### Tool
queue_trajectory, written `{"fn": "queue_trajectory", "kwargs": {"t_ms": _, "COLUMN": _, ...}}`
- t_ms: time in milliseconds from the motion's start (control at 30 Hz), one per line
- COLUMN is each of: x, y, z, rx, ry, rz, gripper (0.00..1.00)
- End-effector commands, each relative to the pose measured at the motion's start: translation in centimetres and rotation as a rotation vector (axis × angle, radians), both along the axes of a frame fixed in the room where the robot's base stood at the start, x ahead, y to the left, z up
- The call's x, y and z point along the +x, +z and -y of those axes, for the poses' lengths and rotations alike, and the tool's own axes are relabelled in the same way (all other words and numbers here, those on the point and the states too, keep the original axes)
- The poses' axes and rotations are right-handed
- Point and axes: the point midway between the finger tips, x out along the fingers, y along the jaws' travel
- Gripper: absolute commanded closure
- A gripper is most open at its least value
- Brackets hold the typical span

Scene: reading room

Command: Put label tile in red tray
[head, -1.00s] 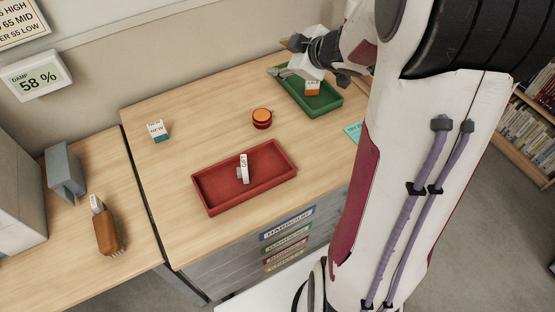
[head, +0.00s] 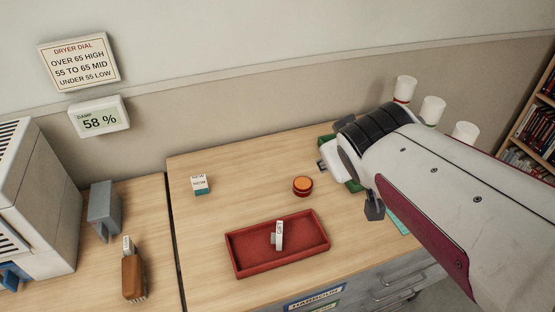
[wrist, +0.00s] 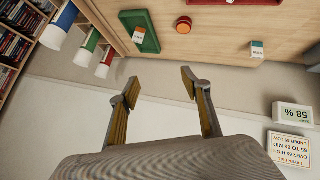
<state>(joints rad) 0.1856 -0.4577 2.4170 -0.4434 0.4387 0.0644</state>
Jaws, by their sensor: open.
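The red tray (head: 307,231) lies on the wooden desk in the head view. A small white tile with dark marks (head: 279,234) stands inside it; its lettering is too small to read. A white and teal tile marked NEW (head: 201,185) stands at the back left of the desk and shows in the wrist view (wrist: 257,49). An orange and white tile (wrist: 138,36) is in the green tray (wrist: 151,42). I cannot tell which is the label tile. My gripper (wrist: 160,87) is open and empty, up near the wall; my arm mostly hides it in the head view.
A round orange-topped object (head: 303,186) stands between the trays. A brown-handled brush (head: 133,276) and grey stand (head: 104,209) are on the left desk. The desk's left half is mostly clear.

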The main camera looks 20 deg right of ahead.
Motion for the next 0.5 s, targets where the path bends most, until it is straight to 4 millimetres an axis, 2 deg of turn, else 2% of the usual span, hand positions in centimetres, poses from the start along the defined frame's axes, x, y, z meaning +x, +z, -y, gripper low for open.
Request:
{"fn": "queue_trajectory", "kwargs": {"t_ms": 300, "x": -8.3, "y": -2.2, "z": -7.1, "rx": 0.233, "ry": -0.017, "rz": -0.125, "gripper": 0.52}}
{"fn": "queue_trajectory", "kwargs": {"t_ms": 500, "x": -12.1, "y": -3.2, "z": -10.6, "rx": 0.340, "ry": 0.006, "rz": -0.197, "gripper": 0.52}}
